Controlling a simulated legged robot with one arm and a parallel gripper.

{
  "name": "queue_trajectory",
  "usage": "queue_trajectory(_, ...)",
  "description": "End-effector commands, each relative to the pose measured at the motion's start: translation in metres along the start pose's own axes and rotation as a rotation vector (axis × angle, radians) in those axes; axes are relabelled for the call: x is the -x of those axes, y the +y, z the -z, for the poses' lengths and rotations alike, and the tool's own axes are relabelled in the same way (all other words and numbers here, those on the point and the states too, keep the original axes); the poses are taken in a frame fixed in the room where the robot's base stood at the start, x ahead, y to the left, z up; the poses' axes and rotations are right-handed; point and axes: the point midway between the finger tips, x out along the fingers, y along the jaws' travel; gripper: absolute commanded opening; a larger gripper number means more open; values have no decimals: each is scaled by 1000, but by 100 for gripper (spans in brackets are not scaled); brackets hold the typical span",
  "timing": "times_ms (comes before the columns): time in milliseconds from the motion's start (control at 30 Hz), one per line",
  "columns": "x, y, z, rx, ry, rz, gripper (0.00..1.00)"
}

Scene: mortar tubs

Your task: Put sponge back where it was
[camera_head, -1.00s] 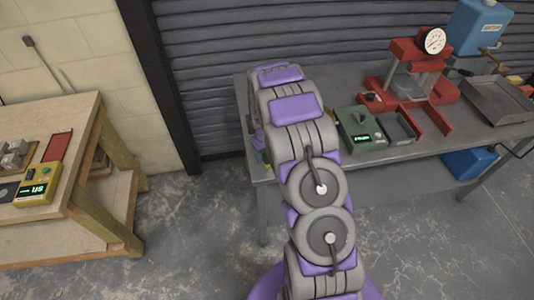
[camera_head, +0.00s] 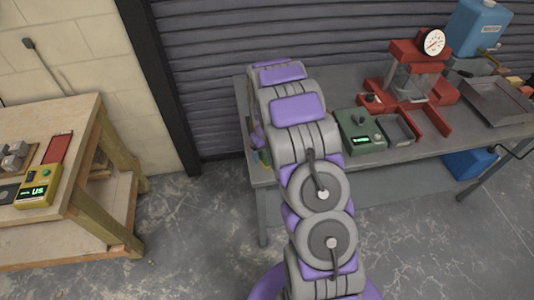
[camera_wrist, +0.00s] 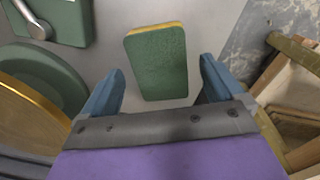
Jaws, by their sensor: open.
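The sponge (camera_wrist: 157,65), green with a thin yellow edge, shows in the wrist view on a grey surface. It lies ahead of and between the two blue fingers of my gripper (camera_wrist: 160,90). The fingers are open, with a gap on both sides of the sponge, and neither visibly closes on it. In the head view my arm covers the gripper and most of the sponge's area at the left end of the grey metal table (camera_head: 424,151).
A green device (camera_head: 360,131), a red press with a dial (camera_head: 410,72) and a grey tray (camera_head: 496,100) stand on the metal table. A wooden bench (camera_head: 85,118) holding a yellow meter (camera_head: 38,187) is at the left. Concrete floor lies between.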

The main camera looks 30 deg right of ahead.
Motion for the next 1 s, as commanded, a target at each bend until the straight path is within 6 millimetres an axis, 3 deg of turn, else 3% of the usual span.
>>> queue_trajectory(300,67,0,1,0,4,0,95)
queue_trajectory(633,112,-7,-7,-5,-3,1,95)
queue_trajectory(767,143,-26,-30,-17,-14,5,95)
queue_trajectory(1000,206,-70,-92,-49,-43,19,95)
